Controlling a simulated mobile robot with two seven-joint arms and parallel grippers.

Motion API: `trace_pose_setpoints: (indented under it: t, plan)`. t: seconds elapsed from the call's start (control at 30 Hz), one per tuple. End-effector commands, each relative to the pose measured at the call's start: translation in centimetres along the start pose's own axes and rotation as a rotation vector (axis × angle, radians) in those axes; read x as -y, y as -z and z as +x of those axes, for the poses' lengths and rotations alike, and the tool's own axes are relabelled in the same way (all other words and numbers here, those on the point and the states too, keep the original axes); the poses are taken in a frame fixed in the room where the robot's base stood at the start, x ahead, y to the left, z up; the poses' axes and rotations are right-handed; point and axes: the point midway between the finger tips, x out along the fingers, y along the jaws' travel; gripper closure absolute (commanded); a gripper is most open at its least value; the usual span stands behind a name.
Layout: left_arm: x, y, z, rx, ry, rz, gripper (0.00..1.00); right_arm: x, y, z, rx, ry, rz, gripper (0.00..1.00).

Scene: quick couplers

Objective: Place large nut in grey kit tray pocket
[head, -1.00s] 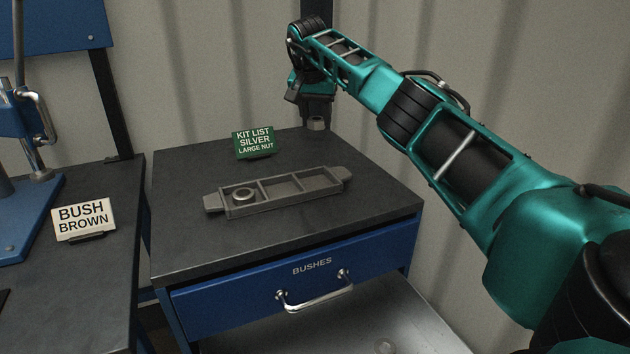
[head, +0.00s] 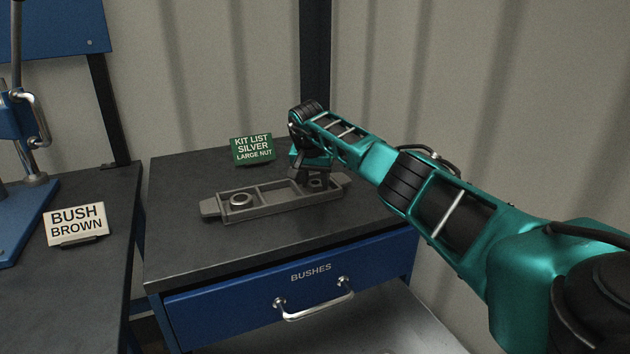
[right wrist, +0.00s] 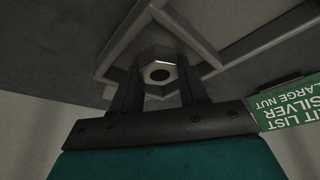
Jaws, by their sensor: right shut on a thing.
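The grey kit tray (head: 210,208) lies on the dark bench top, with pockets in a row. My right gripper (head: 314,178) is at the tray's right-end pocket, pointing down, shut on the large nut (head: 316,184). I cannot tell whether the nut touches the pocket floor. My left gripper is not in view.
A silver ring (head: 240,200) lies in the tray's left pocket. A green kit list sign (head: 253,151) stands behind the tray. A bush brown sign (head: 77,223) and a blue press (head: 22,190) stand on the left bench. The bench top in front of the tray is clear.

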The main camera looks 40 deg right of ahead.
Motion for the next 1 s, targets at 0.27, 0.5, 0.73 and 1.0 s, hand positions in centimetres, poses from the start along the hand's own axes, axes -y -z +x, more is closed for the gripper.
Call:
trace_pose_setpoints:
  t: [0.27, 0.5, 0.73, 1.0]
  plan:
    - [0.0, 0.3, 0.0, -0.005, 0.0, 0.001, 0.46, 0.0, 0.0, 0.1, 0.0, 0.0, 0.001, 0.55]
    - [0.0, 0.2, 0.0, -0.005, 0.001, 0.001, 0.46, 0.0, 0.0, 0.1, 0.0, 0.0, 0.001, 0.46]
    - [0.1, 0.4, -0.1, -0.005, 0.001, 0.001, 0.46, -0.1, 0.2, -0.8, -0.001, 0.0, 0.001, 0.46]
    - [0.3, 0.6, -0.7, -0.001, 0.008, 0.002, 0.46, -0.1, 0.3, -5.6, -0.004, 0.002, 0.0, 0.46]
